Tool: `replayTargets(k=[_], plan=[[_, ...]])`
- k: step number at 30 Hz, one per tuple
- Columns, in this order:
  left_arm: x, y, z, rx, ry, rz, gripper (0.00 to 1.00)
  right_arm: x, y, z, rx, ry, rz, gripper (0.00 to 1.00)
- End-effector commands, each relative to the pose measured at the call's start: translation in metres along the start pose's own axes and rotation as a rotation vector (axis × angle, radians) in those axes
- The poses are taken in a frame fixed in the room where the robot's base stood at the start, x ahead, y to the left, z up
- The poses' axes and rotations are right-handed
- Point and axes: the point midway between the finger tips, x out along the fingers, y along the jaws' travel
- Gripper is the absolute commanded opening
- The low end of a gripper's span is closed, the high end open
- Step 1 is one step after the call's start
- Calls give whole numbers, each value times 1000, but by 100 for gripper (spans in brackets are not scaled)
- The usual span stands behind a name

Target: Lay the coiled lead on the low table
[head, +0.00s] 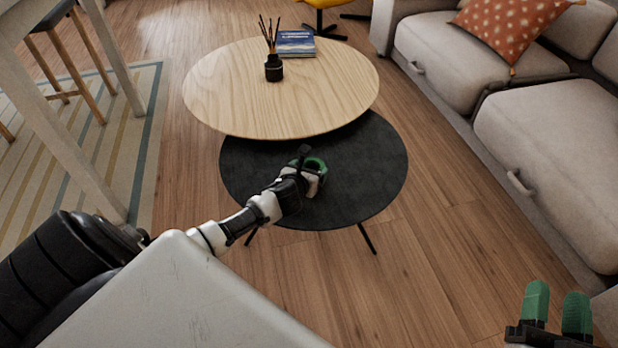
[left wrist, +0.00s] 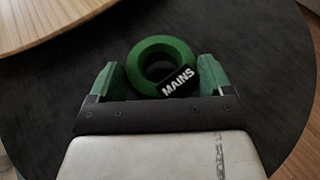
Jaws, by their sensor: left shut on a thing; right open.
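The coiled lead is a green ring with a black band marked "MAINS"; it sits between the fingers of my left gripper in the left wrist view (left wrist: 140,65). In the head view the lead (head: 317,164) is partly covered by my left gripper (head: 311,168), which is shut on it. Both are over the round black low table (head: 365,175). I cannot tell whether the lead touches the tabletop. My right gripper (head: 556,308) has green fingers and is open and empty over the floor at the lower right.
A higher round wooden table (head: 330,90) overlaps the black table's far side. It carries a black reed diffuser (head: 274,68) and a blue book (head: 296,43). A grey sofa (head: 550,130) stands on the right. The black tabletop right of the lead is clear.

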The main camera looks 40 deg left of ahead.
Motion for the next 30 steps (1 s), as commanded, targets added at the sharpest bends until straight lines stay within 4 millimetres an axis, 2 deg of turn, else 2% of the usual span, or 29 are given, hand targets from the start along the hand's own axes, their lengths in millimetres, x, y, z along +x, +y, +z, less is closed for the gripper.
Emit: replayTargets(k=[1, 7, 22, 23, 24, 26, 30], plan=[[3, 0, -7, -1, 0, 0, 55, 0, -2, -4, 2, 65, -4, 42], [7, 0, -16, -1, 0, 0, 55, -3, -5, -28, 10, 251, -13, 42], [8, 0, -20, 0, 0, 0, 55, -5, -6, -38, 12, 322, -16, 42], [8, 0, -20, 0, 1, 0, 83, -5, -6, -38, 13, 327, -16, 42], [8, 0, -20, 0, 1, 0, 89, -5, -6, -38, 12, 325, -16, 42], [8, 0, -20, 0, 1, 0, 98, -5, -6, -38, 12, 323, -16, 42], [8, 0, -20, 0, 1, 0, 100, -5, -6, -38, 13, 323, -16, 42]])
